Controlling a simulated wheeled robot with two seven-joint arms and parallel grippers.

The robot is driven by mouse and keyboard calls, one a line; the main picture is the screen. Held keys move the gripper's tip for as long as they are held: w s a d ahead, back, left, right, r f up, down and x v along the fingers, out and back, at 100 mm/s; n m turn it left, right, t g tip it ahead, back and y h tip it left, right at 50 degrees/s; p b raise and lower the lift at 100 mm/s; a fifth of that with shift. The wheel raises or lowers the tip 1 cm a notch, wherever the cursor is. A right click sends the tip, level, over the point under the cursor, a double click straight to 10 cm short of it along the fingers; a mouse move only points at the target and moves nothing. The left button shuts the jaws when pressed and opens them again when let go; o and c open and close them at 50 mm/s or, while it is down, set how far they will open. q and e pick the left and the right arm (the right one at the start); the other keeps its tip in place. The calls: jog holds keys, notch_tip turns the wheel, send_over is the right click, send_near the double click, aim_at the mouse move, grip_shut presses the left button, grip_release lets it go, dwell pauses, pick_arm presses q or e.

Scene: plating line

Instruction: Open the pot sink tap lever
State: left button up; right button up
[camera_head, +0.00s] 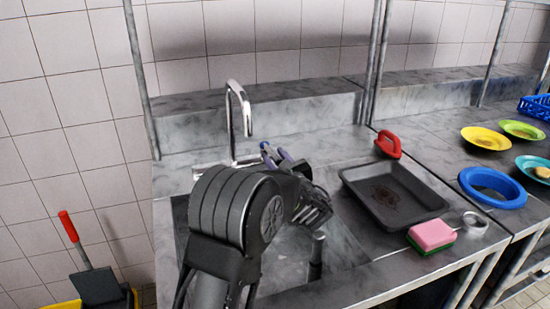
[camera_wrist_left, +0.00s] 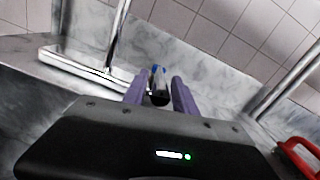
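The chrome pot sink tap (camera_head: 237,120) rises in a tall gooseneck behind the sink basin (camera_head: 290,270); its pipe and base also show at the left of the left wrist view (camera_wrist_left: 117,35). My left gripper (camera_head: 277,155) is right of the tap pipe, its purple fingers pointing toward the back wall. In the left wrist view its fingers (camera_wrist_left: 160,92) are apart, with a small dark piece with a blue tip, which looks like the tap lever (camera_wrist_left: 158,88), between them. I cannot tell whether either finger touches it. My forearm hides much of the basin. My right gripper is out of view.
A red-handled tool (camera_head: 388,143) stands behind a dark tray (camera_head: 430,197) on the right. A pink and green sponge (camera_head: 432,235) lies at the front edge. Metal posts (camera_head: 140,80) rise behind the counter.

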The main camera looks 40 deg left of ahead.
pick_arm(q)
grip_shut()
dwell(1.2)
